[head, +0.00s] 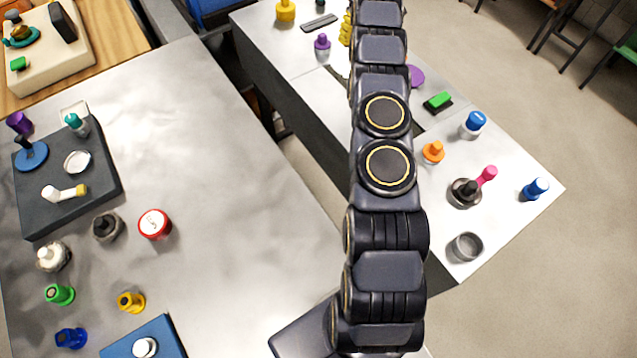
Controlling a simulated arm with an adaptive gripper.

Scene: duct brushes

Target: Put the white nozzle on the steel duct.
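A white, rounded piece (53,257) on the left table, near its left side, looks like the white nozzle. A white piece with a yellow end (65,192) lies on the dark board, and a small white-topped piece (144,348) is on the blue board. I cannot tell for certain which is the nozzle. A grey, open metal cylinder (467,246), likely the steel duct, stands near the front corner of the right table. It looks empty. My arm runs up the picture and leaves at the top edge; my gripper is out of view.
The dark board (108,185) also carries a teal piece and a white ring. A red-rimmed can (154,224) and dark round piece (107,227) stand beside it. On the right table, a dark-topped metal piece (465,192) and blue pieces stand near the duct. The left table's middle is clear.

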